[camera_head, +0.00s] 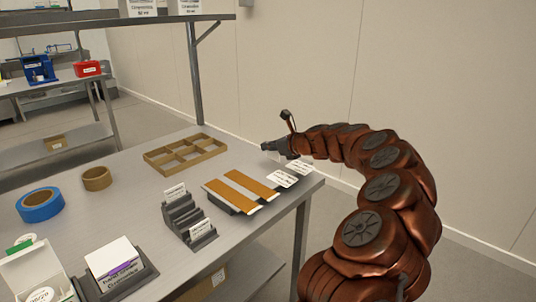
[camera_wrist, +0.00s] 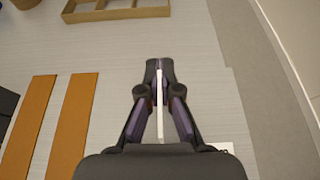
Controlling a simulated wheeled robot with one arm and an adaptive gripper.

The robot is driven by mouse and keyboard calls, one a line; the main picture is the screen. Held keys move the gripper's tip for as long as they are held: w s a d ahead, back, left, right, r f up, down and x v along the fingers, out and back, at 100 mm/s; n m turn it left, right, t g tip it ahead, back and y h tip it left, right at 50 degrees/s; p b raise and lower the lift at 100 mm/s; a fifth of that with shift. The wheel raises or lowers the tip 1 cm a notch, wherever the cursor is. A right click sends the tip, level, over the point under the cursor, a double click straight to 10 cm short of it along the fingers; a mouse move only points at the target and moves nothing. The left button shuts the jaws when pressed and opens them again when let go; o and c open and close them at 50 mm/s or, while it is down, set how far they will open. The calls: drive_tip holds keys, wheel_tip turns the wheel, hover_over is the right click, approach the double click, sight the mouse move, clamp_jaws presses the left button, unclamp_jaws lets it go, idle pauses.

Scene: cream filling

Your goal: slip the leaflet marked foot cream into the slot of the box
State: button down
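My gripper (camera_head: 272,147) is over the far right of the table, beside the divided tray. Two white printed cards, a nearer one (camera_head: 284,178) and a farther one (camera_head: 299,167), lie near the table's right edge. A dark stepped stand (camera_head: 190,219) holds small white cards. An open white box (camera_head: 32,272) stands at the near left. I cannot read which leaflet says foot cream, and no slot is clear.
Two orange-brown strips (camera_head: 242,187) lie on a dark base. A divided cardboard tray (camera_head: 185,153) is behind them. A blue tape roll (camera_head: 40,204), a brown tape roll (camera_head: 97,178) and a dark holder with a white, purple-labelled block (camera_head: 115,262) stand to the left. Bare table lies between.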

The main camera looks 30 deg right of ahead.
drive_tip(key=shift+f, duration=1.25)
drive_tip(key=c, duration=1.3)
unclamp_jaws()
drive_tip(key=shift+f, duration=0.1)
drive_tip(key=shift+s+r, duration=0.2)
drive_tip(key=shift+r, duration=0.05)
drive_tip(key=v, duration=1.1)
drive_tip(key=shift+s+p, duration=0.3)
drive_tip(key=shift+p, duration=0.1)
